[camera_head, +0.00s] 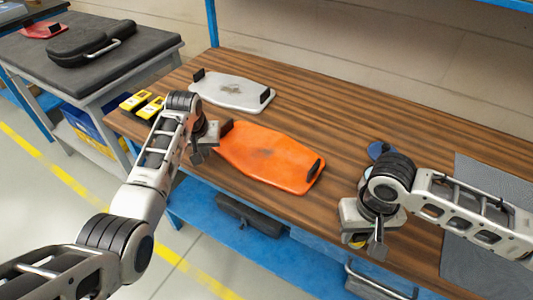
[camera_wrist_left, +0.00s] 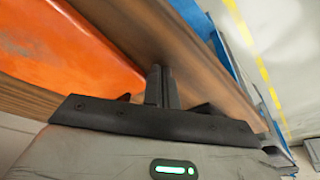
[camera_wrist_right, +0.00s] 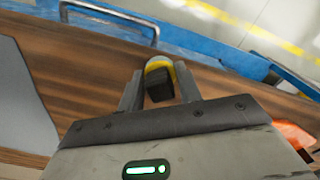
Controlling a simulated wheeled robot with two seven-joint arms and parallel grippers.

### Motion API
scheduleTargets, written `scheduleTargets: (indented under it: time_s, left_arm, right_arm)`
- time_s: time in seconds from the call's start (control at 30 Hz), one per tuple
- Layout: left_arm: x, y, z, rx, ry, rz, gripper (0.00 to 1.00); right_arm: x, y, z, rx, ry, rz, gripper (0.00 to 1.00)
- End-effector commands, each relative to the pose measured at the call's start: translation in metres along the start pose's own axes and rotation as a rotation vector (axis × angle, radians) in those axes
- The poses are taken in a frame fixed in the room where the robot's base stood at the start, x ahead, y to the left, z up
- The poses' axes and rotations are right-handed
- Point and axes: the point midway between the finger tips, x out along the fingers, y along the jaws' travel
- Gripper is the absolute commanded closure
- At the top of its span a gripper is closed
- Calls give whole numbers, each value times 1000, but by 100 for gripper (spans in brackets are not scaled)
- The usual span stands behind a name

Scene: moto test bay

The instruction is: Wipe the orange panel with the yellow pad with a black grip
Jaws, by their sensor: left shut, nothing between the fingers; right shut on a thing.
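The orange panel (camera_head: 268,157) lies on the wooden table, with black pieces at its ends and a dark smudge near its middle. It also shows in the left wrist view (camera_wrist_left: 65,50). My left gripper (camera_head: 197,158) is shut and empty beside the panel's left end; its fingertips show in the left wrist view (camera_wrist_left: 160,88). My right gripper (camera_head: 376,248) is shut on the yellow pad with a black grip (camera_wrist_right: 160,82), near the table's front edge, right of the panel. In the head view the gripper mostly hides this pad.
A grey-white panel (camera_head: 232,91) lies behind the orange one. Two yellow-and-black items (camera_head: 142,104) lie at the table's left end. A blue round thing (camera_head: 379,150) is partly behind my right arm. A grey mat (camera_head: 475,180) covers the right side. Wood between panel and right gripper is clear.

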Motion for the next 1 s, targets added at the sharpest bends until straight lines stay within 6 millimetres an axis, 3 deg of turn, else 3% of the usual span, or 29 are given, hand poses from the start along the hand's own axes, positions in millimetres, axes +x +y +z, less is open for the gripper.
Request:
scheduleTargets:
  time_s: [0.33, 0.63, 1.0]
  left_arm:
    - [-3, 0, -1, 0, 0, 0, 100]
    - [-23, 0, -7, 0, 0, 0, 100]
    - [-48, 0, -16, 0, 3, 0, 100]
  right_arm:
    - [0, 0, 3, 0, -9, 3, 84]
    - [-26, 0, 2, 0, -6, 2, 84]
    - [-28, 0, 1, 0, -4, 1, 84]
